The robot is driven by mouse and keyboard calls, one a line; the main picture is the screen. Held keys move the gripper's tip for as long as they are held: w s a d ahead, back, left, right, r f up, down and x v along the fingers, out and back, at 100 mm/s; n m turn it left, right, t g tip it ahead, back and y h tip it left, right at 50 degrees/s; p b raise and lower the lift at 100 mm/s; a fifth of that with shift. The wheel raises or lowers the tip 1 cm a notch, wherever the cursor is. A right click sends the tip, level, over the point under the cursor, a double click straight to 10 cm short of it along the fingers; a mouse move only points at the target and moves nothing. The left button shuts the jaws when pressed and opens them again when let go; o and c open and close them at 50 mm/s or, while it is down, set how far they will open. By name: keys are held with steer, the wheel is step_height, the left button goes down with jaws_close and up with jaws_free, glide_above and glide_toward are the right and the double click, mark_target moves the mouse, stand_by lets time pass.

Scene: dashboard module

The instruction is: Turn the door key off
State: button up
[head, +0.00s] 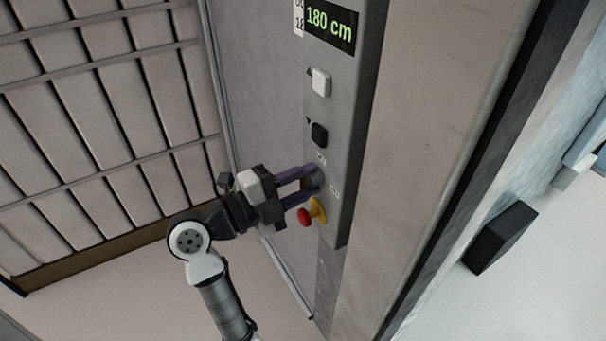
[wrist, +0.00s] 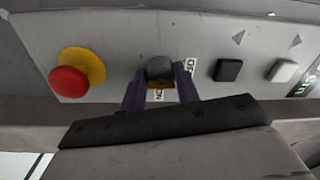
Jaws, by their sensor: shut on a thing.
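The door key switch is a dark grey round knob (wrist: 160,67) on the grey control panel (head: 344,130). An orange-brown key part (wrist: 162,83) shows at the knob, between my purple fingers. My gripper (head: 314,180) reaches the panel from the left in the head view and is shut on the key. In the wrist view its fingers stand on either side of the knob. An OFF label (wrist: 189,66) is right of the knob and an ON label (wrist: 158,96) is below it. The fingers hide part of the key, so its exact angle is hard to tell.
A red emergency button (head: 305,216) on a yellow base is close below my gripper. A black button (head: 319,134) and a white button (head: 320,82) are above, under a green "180 cm" display (head: 329,24). A slatted door (head: 110,110) is at left.

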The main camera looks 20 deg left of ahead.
stand_by(0.5)
steer(key=o, duration=1)
steer(key=shift+s+a, duration=0.1)
steer(key=shift+a, duration=0.05)
steer(key=b+v, duration=0.4)
steer(key=v, duration=0.9)
steer(key=shift+s+a, duration=0.15)
steer(key=shift+s, duration=0.1)
steer(key=shift+f, duration=0.1)
